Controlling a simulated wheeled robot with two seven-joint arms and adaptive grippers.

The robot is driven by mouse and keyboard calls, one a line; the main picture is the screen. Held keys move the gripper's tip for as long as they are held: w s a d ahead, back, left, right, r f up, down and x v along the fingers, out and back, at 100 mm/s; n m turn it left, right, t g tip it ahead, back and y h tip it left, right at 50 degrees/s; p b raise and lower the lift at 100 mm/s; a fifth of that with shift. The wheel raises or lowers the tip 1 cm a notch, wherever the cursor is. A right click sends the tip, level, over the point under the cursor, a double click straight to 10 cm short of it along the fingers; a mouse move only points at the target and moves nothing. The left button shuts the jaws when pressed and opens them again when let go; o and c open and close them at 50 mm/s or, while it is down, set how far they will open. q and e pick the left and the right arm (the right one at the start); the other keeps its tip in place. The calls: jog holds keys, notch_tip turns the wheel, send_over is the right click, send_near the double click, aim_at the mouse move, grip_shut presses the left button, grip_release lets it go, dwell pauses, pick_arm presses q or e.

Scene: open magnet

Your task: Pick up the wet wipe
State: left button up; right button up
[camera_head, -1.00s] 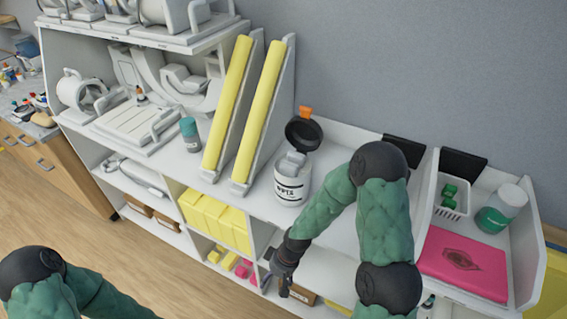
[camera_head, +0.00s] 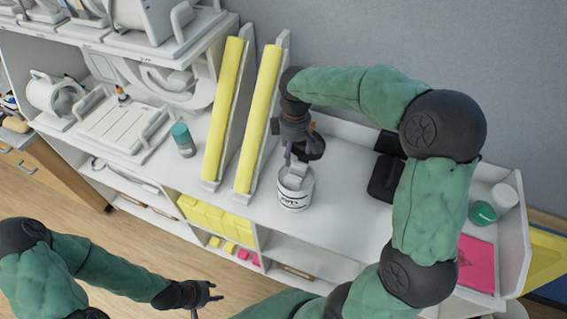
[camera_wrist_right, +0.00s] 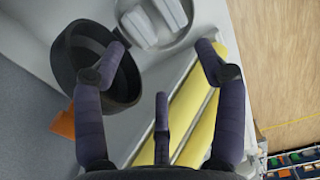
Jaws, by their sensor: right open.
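The wipe canister (camera_head: 294,194) is a white tub with dark lettering, upright on the white shelf top. A pale wet wipe (camera_head: 294,177) sticks up from its mouth; the wipe also shows at the top of the right wrist view (camera_wrist_right: 150,22). My left gripper (camera_head: 203,296) is open and empty, low in front of the shelf.
Two yellow wedge pads (camera_head: 256,122) stand just left of the canister. A teal-capped bottle (camera_head: 184,140) is further left. My right arm passes over the right side of the shelf, where a pink packet (camera_head: 478,262) and a tipped jar (camera_head: 483,212) lie.

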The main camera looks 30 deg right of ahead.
aim_at(294, 176)
jog(key=s+f, duration=0.2)
jog(key=f, duration=0.1)
jog(key=shift+s, duration=0.4)
jog(key=shift+w+f, duration=0.35)
jog(key=shift+f, duration=0.2)
jog(key=shift+w+f, duration=0.35)
jog(key=shift+f, duration=0.2)
jog(key=shift+s+a+f, duration=0.1)
jog(key=shift+s+f, duration=0.1)
jog(key=shift+f, duration=0.1)
jog(key=f, duration=0.3)
jog(key=shift+s+a+f+p, duration=0.15)
jog(key=shift+s+p, duration=0.15)
jog(key=shift+p, duration=0.1)
jog(key=shift+w+f, duration=0.15)
jog(key=shift+f, duration=0.35)
pick_arm(q)
jog(key=shift+s+r, duration=0.6)
jog(key=shift+s, duration=0.2)
pick_arm(e)
jog(key=c, duration=1)
